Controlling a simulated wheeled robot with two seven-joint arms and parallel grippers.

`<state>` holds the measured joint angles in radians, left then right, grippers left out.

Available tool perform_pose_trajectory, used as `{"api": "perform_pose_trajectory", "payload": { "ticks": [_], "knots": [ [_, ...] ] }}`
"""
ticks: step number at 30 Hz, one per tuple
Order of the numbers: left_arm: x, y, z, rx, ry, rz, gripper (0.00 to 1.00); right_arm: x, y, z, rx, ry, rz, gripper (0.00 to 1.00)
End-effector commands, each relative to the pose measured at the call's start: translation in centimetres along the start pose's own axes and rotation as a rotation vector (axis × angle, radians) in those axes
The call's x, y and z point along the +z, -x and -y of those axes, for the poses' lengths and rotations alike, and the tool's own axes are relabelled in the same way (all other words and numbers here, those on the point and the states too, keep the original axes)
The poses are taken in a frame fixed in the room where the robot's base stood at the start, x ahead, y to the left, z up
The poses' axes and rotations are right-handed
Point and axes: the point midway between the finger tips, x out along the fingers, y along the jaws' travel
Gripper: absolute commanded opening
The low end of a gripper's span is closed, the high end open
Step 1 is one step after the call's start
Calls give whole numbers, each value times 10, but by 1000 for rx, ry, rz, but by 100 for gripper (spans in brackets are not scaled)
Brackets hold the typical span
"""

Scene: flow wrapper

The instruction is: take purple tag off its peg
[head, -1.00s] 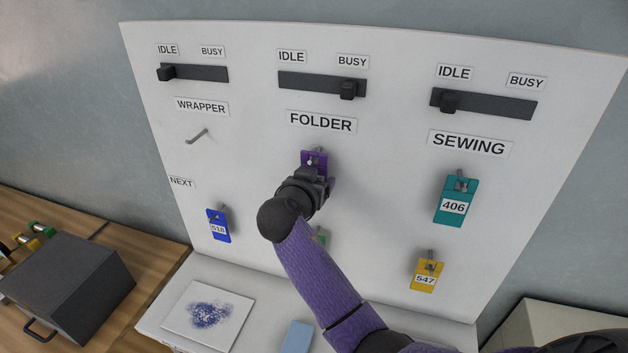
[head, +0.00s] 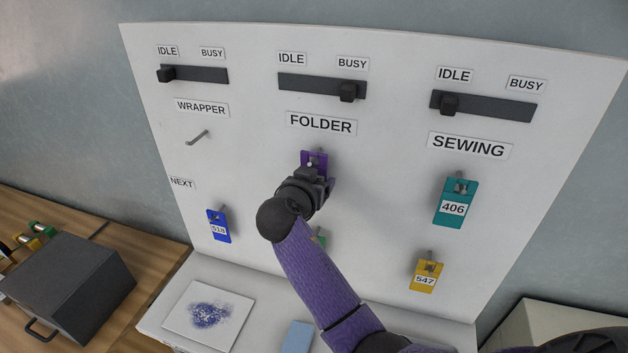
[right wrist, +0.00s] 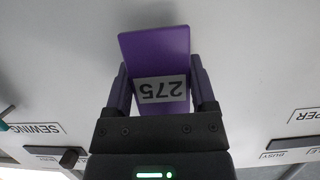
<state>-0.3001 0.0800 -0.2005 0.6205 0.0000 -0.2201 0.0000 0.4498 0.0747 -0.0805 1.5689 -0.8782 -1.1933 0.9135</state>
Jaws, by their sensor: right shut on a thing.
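The purple tag (head: 314,158) hangs at a peg under the FOLDER label on the white board. In the right wrist view the purple tag (right wrist: 155,52) shows its number, 275, upside down between the fingers. My right gripper (head: 315,177) is shut on the tag; in the wrist view its two fingers (right wrist: 160,88) press on the tag's sides. The gripper hides the lower part of the tag in the head view. My left gripper is not in view.
A blue tag (head: 219,226), a teal tag (head: 456,203) and a yellow tag (head: 426,274) hang on other pegs. The WRAPPER peg (head: 197,138) is bare. A ledge with a stained white pad (head: 208,312) lies below.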

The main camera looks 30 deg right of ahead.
Motion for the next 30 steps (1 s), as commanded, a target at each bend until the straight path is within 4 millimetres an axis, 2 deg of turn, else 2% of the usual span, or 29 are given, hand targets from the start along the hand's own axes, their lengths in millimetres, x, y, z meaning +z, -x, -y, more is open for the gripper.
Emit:
{"api": "perform_pose_trajectory", "payload": {
  "ticks": [1,4,5,6,30],
  "knots": [
    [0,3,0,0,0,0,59,-11,4,2,-7,-10,-25,16],
    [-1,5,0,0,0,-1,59,-9,10,2,-7,-9,-25,18],
    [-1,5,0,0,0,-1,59,-8,12,2,-7,-8,-24,8],
    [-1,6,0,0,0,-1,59,-7,14,2,-7,-8,-23,8],
    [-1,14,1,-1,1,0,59,12,56,1,-5,-5,-10,7]
  ]
}}
